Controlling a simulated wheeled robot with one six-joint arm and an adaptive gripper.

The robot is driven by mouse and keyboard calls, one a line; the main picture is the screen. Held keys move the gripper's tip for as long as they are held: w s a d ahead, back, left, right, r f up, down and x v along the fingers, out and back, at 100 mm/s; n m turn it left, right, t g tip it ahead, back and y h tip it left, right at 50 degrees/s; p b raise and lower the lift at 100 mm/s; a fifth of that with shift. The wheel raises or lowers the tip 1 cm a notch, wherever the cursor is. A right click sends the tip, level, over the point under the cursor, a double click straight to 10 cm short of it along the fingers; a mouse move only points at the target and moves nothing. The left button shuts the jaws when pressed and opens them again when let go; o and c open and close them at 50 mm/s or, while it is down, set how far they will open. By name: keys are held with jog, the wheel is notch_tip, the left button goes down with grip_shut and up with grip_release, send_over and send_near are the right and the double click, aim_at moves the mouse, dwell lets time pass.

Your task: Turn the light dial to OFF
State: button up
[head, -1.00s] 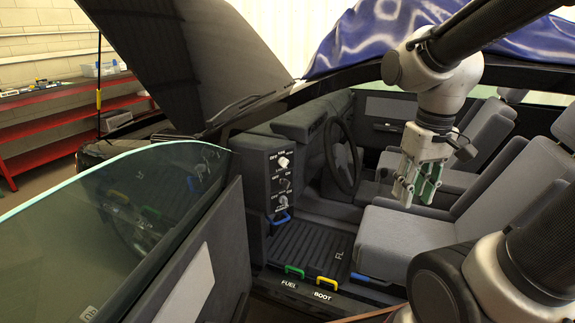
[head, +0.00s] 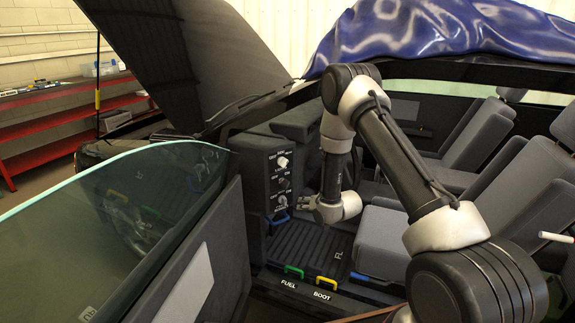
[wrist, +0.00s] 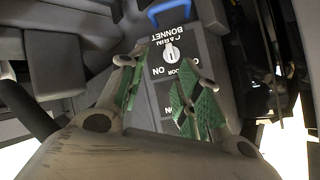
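A dark control panel (head: 272,190) stands at the left of the footwell in the head view. It carries a pale upper knob (head: 283,162), a middle control (head: 281,183) and a lower dial (head: 281,202). In the wrist view the panel (wrist: 208,50) is upside down. I see no OFF mark clearly, and I cannot tell the dial's setting. My gripper (head: 303,203) faces the panel at the lower dial's height. Its green-padded fingers (wrist: 163,68) are apart and empty.
A blue handle (head: 279,219) sits below the panel. The steering wheel is hidden behind my arm. Green (head: 294,271) and yellow (head: 327,282) handles lie at the sill. Grey seats (head: 385,240) are to the right, the open door (head: 195,270) to the left.

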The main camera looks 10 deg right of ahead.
jog(key=w+a+r+t+y, duration=0.1)
jog(key=w+r+t, duration=0.2)
jog(key=r, duration=0.3)
jog(key=m+t+y, duration=0.2)
jog(key=t, duration=0.1)
send_near(287, 163)
jog(key=x, duration=0.9)
jog(key=shift+w+a, duration=0.15)
jog(key=shift+w, duration=0.05)
grip_shut()
